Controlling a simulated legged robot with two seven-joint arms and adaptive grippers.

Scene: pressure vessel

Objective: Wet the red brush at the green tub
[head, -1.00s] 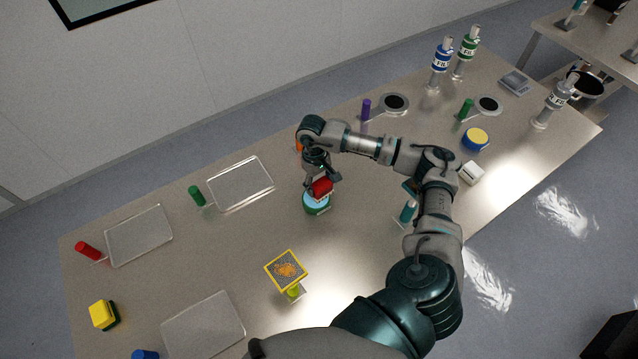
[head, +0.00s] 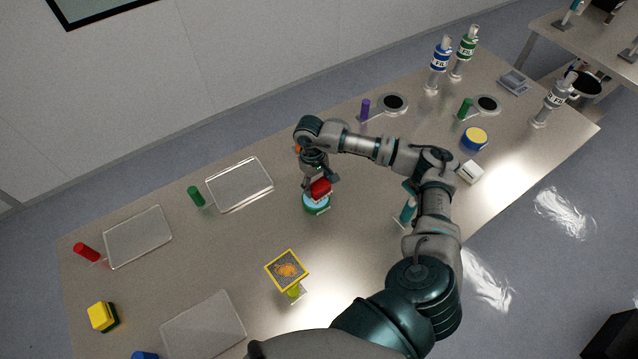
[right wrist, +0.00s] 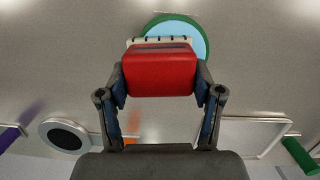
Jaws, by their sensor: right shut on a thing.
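My right gripper (head: 319,181) is shut on the red brush (head: 320,189). In the right wrist view the brush (right wrist: 160,72) lies crosswise between both fingers, with pale bristles along its far edge. The green tub (head: 317,209) is low and round, with light blue inside, and stands on the table. The brush is right at the tub and overlaps its rim in both views; in the right wrist view the tub (right wrist: 201,28) shows behind it. I cannot tell whether the bristles touch the blue surface. My left gripper is not in view.
Clear trays with coloured handles, such as the green-handled one (head: 240,186), lie to the left. A yellow-framed square (head: 286,270) stands in front. Bottles (head: 439,62), round plates (head: 394,104) and a blue-yellow tub (head: 474,139) are at the right. The table around the green tub is clear.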

